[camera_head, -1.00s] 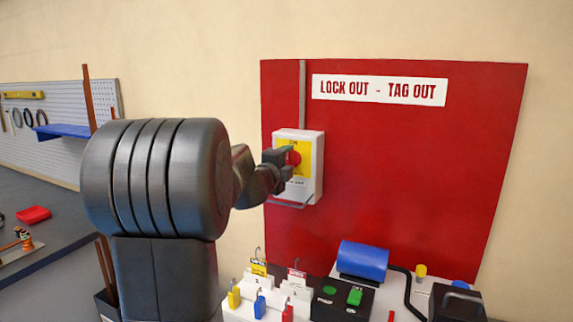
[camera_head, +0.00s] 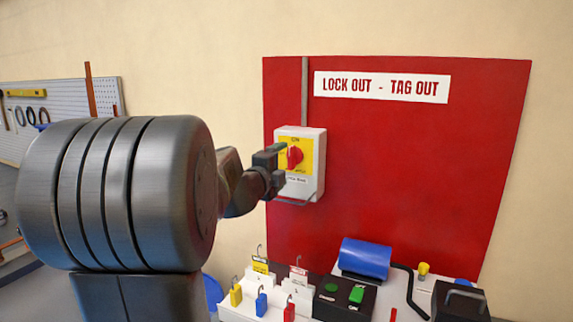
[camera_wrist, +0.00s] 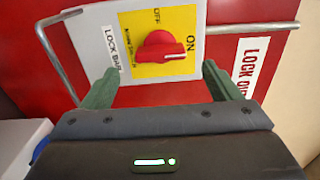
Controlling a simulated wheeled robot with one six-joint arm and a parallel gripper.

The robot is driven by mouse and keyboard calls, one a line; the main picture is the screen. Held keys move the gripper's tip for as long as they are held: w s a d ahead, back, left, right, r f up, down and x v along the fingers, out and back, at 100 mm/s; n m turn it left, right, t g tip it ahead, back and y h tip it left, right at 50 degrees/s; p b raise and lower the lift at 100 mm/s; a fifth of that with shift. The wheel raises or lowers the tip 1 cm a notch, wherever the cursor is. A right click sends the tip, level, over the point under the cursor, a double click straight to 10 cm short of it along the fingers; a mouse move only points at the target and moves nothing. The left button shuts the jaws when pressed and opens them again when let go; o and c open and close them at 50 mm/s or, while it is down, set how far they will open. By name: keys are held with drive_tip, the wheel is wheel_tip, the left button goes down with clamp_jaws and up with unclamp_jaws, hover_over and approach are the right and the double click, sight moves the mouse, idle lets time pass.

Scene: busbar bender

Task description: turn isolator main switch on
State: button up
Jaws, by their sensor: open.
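The isolator main switch is a red rotary handle (camera_head: 295,157) on a yellow plate of a white box (camera_head: 314,165) on the red board. In the wrist view the handle (camera_wrist: 160,52) lies lengthwise left to right. Its white line is at the right end, on the side of the "ON" label; "OFF" is at the top. My gripper (camera_head: 279,166) stands just left of the box in the head view. In the wrist view my gripper (camera_wrist: 157,82) is open, with its two fingers apart below the handle, empty and clear of it.
A bent metal lock bar (camera_wrist: 58,65) runs around the box. The red board (camera_head: 420,160) carries a "LOCK OUT - TAG OUT" sign (camera_head: 381,87). Below stand padlocks and tags, a black box with green buttons (camera_head: 343,298) and a blue cylinder (camera_head: 365,258).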

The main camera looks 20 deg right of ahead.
sight(289, 160)
drive_tip(key=v, duration=0.8)
drive_tip(key=p+x, duration=0.1)
drive_tip(key=x, duration=1.2)
drive_tip(key=shift+w+d, duration=0.25)
drive_tip(key=shift+s+a, duration=0.1)
